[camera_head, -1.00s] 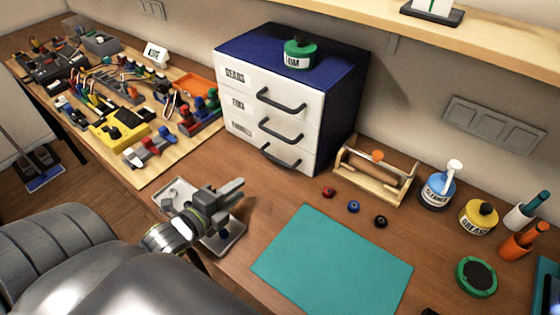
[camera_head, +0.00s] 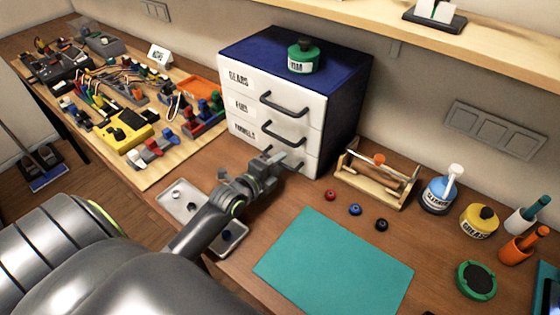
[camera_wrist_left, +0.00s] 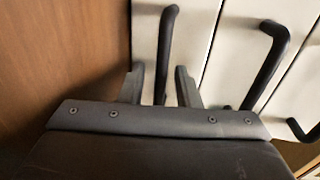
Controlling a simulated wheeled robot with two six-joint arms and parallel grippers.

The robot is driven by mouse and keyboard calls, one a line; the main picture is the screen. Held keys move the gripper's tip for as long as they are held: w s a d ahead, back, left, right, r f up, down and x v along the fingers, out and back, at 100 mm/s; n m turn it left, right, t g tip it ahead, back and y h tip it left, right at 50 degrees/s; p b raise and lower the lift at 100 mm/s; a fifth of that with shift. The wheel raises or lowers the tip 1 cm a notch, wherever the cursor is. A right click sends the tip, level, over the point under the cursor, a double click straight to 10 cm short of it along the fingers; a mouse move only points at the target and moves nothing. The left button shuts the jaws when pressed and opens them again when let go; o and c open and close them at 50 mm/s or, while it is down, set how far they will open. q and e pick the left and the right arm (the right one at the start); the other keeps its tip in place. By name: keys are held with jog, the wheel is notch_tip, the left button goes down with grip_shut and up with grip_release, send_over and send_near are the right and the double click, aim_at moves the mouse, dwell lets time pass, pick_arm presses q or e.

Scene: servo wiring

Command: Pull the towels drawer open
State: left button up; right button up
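The drawer cabinet (camera_head: 345,100) has a blue top and three white drawers with dark bar handles. The top label reads GEARS; the lower two are hard to read, and the bottom one looks like TOWELS. The bottom drawer (camera_head: 308,163) is shut. My left gripper (camera_head: 277,165) is at its handle (camera_head: 282,152). In the left wrist view, the gripper (camera_wrist_left: 160,80) is open, its fingers on either side of the bottom handle (camera_wrist_left: 168,40), with gaps beside the bar. My right gripper is out of view.
A grey tray (camera_head: 233,240) lies under my left arm. A wooden toolbox (camera_head: 375,185) stands right of the cabinet, with small red, blue and black parts before it. A teal mat (camera_head: 335,262) lies in front. A green tin (camera_head: 303,58) stands on the cabinet.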

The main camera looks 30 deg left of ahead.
pick_arm(q)
jog(key=shift+w, duration=0.45)
jog(key=shift+f, duration=0.1)
grip_shut()
